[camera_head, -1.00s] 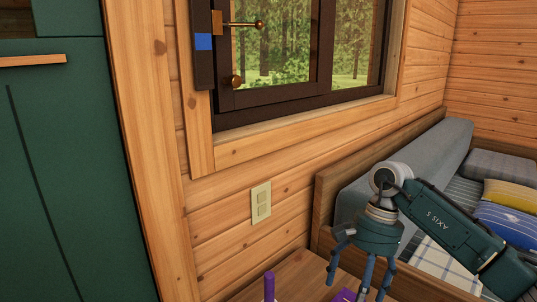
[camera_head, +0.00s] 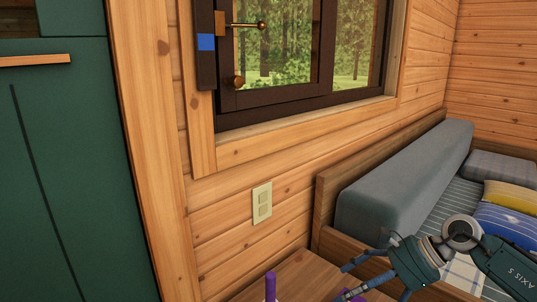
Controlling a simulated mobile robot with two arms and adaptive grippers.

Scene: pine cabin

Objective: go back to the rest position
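My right gripper (camera_head: 350,280) comes in from the right at the lower edge of the head view. Its fingers are spread and point left over a wooden table top (camera_head: 312,272). I see nothing held between them. My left gripper is not in view.
A purple upright thing (camera_head: 270,286) and another purple thing (camera_head: 352,295), partly hidden, are at the bottom edge by the table. A bed with a grey bolster (camera_head: 405,180) and pillows (camera_head: 508,193) stands on the right. A window (camera_head: 290,60) and a light switch (camera_head: 262,202) are on the wall; a green cabinet (camera_head: 70,170) is left.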

